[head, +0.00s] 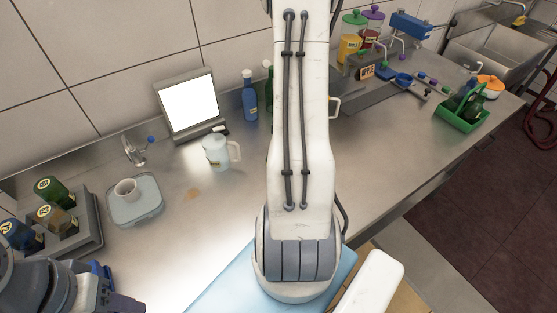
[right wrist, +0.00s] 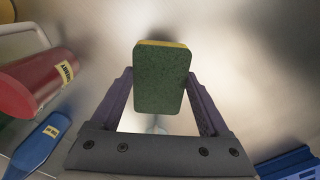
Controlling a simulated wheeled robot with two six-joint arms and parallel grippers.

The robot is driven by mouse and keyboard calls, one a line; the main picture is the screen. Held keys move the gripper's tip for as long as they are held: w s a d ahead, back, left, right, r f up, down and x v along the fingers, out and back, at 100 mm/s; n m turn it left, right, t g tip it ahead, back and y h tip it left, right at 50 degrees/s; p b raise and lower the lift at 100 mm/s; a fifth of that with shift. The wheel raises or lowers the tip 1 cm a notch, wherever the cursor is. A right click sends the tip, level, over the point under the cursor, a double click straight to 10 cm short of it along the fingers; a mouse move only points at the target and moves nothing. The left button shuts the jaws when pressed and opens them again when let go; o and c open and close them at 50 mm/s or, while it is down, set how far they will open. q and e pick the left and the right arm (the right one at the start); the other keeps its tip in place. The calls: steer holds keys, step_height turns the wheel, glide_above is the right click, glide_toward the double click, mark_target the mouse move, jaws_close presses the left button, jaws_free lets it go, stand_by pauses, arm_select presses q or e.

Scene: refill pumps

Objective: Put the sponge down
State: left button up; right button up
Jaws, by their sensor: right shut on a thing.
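The sponge (right wrist: 160,80), green with a yellow layer along its far edge, is in the right wrist view. My right gripper (right wrist: 160,98) is shut on it, with a purple finger at each side. Metal counter shows around the sponge; its height above the counter is hard to tell. In the head view a big white arm link crosses the middle, and neither the sponge nor my right gripper is visible. My left gripper (head: 108,296) is at the lower left, cut off by the frame edge; its opening is unclear.
A red bottle (right wrist: 38,82) and a blue object (right wrist: 36,148) lie left of the sponge. The metal counter (head: 215,215) holds a white jug (head: 215,151), a lidded tub (head: 135,203), a bottle rack (head: 80,240) and a green basket (head: 465,115). A brown stain (head: 193,194) marks open counter.

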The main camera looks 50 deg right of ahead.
steer(key=shift+w+a+f, duration=0.2)
steer(key=shift+w+f, duration=0.25)
steer(key=shift+w, duration=0.15)
steer(key=shift+w+a+f, duration=0.2)
steer(key=shift+w+f, duration=0.2)
steer(key=shift+w, duration=0.2)
step_height(320, 180, down, 3)
steer(key=shift+f+p, duration=0.1)
steer(key=shift+p, duration=0.6)
steer(key=shift+f, duration=0.3)
steer(key=shift+f, duration=0.15)
